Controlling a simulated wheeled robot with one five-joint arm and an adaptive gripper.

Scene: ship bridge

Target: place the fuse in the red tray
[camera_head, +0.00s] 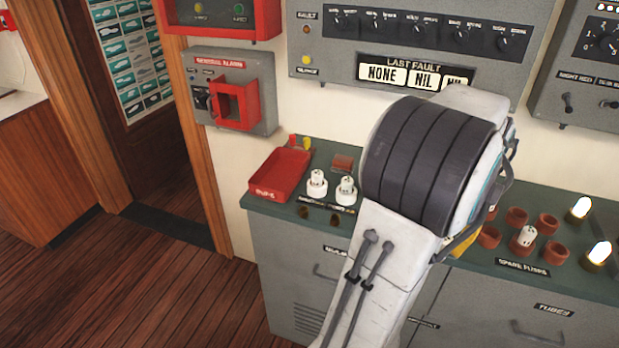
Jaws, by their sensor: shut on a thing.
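The red tray (266,187) sits at the left end of the green-topped counter, with lettering on its front. Its visible floor looks empty. Two white fuse-like pieces, a left one (317,185) and a right one (346,190), stand upright just right of the tray. Another white fuse (526,236) stands in a brown-red holder by the "SPARE FUSES" label. My arm, with a dark banded joint, rises in front of the counter. It hides the middle of the counter. My gripper does not show, and neither does anything in it.
Several brown-red round holders (517,216) and two lit lamps, one upper (580,208) and one lower (600,253), stand on the counter (470,260) at right. Wooden floor (150,290) is clear at left.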

